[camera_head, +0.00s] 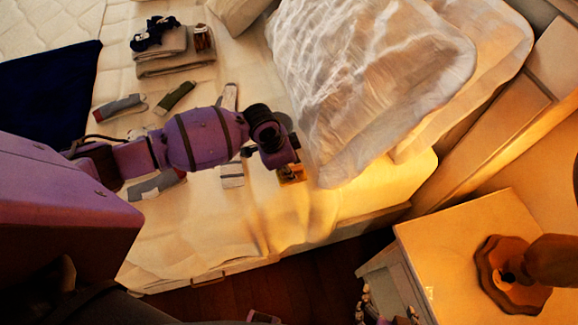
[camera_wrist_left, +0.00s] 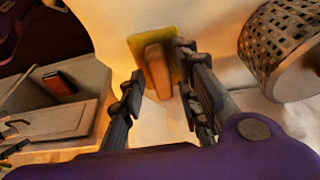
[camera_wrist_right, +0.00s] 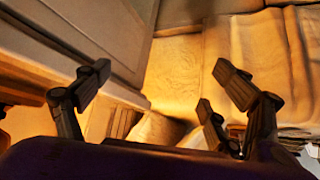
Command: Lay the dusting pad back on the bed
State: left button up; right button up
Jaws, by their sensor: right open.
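The dusting pad (camera_wrist_left: 157,72) has a yellow face and a tan block-like handle. In the left wrist view it sits between the fingers of my left gripper (camera_wrist_left: 160,65), which are close in on its handle. In the head view my left arm reaches over the bed, and a small yellow part of the pad (camera_head: 292,173) shows under its gripper beside the pillow. I cannot tell whether the pad touches the bed (camera_head: 205,225). My right gripper (camera_wrist_right: 160,82) is open, with nothing between its fingers, in the right wrist view.
A large pillow (camera_head: 370,70) lies right of my left gripper. Folded towels (camera_head: 175,65) and several small cloth items lie on the bed. A nightstand (camera_head: 450,240) with a lamp (camera_head: 510,275) stands at lower right. A woven basket (camera_wrist_left: 285,45) shows in the left wrist view.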

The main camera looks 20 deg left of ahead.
pick_arm(q)
jog(key=shift+a+r, duration=0.1)
jog(key=shift+r, duration=0.4)
jog(key=p+v, duration=0.1)
jog(key=v, duration=1)
jog(key=shift+r, duration=0.15)
jog(key=shift+s, duration=0.1)
